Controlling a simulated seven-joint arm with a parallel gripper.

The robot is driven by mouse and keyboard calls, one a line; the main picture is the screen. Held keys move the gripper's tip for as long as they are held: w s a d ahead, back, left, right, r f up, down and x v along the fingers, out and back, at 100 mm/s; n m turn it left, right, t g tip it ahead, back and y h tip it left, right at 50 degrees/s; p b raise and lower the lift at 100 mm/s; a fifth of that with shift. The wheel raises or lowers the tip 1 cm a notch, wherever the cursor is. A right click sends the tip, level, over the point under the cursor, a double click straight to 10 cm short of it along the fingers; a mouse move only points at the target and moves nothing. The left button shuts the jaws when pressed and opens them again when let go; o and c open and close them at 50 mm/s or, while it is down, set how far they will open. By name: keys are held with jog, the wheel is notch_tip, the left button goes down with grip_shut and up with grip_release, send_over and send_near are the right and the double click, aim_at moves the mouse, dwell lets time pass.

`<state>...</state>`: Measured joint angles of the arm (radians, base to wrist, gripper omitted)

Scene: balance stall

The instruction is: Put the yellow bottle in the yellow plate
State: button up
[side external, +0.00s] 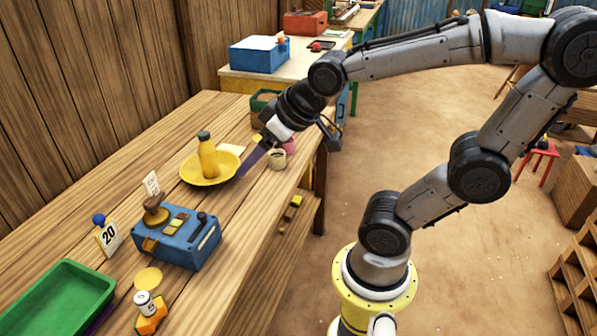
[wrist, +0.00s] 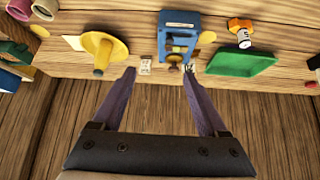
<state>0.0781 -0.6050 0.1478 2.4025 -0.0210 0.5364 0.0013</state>
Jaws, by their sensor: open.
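The yellow bottle (side external: 208,158) with a dark green cap stands upright in the yellow plate (side external: 228,172) on the wooden table in the side view. In the wrist view the bottle (wrist: 103,54) shows against the yellow plate (wrist: 118,47). My gripper (side external: 243,170) is to the right of the plate in the side view, with a purple finger close to its rim; I cannot tell whether it touches. In the wrist view my gripper (wrist: 160,80) has its two purple fingers spread wide with nothing between them.
A small cup (side external: 277,158) stands right of my gripper near the table edge. A wooden wall (side external: 90,90) runs behind.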

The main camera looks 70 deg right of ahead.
jog(key=s+a+g, duration=0.2)
jog(key=s, duration=0.7)
jog(key=shift+f+n+y, duration=0.25)
jog(key=shift+n+y, duration=0.05)
jog(key=shift+n, duration=0.1)
